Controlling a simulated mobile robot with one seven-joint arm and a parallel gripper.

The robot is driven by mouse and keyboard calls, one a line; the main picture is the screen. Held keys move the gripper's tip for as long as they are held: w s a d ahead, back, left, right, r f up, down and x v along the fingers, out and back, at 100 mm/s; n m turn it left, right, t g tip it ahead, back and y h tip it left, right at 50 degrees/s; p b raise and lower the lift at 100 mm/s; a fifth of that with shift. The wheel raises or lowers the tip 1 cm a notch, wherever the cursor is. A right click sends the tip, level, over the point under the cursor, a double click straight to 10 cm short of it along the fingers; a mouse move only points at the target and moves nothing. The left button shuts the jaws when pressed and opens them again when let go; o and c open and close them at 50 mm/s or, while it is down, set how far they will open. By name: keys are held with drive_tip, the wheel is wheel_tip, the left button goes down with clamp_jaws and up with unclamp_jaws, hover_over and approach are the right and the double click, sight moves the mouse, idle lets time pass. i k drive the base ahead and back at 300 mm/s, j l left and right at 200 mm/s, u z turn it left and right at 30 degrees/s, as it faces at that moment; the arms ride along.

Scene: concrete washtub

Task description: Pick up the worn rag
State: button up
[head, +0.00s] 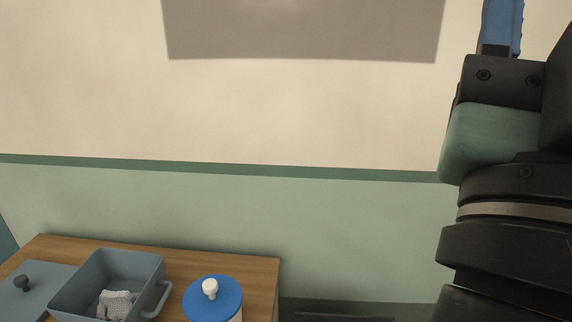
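A pale, rumpled cloth that looks like the worn rag (117,305) lies inside a grey-blue open dish (74,281) with a side handle, at the lower left of the head view. The picture's bottom edge cuts off part of the dish. My gripper (502,28) is at the top right, pointing up, high above and far to the right of the rag. Only one blue finger shows clearly, so its opening cannot be made out. Nothing is visible in it.
The dish stands on a wooden tabletop (210,261) against a green and cream wall. A grey-blue lid (47,279) with a dark knob is left of the dish. A blue-lidded container (225,304) with a white knob is to its right. The space above the tabletop looks clear.

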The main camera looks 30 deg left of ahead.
sight(113, 306)
drive_tip(key=j+u, duration=0.15)
drive_tip(key=u, duration=0.35)
drive_tip(key=i+j+u, duration=0.1)
drive_tip(key=u, duration=0.35)
drive_tip(key=i+u, duration=0.2)
drive_tip(key=u, duration=0.3)
drive_tip(key=i+j, duration=0.15)
drive_tip(key=i, duration=0.2)
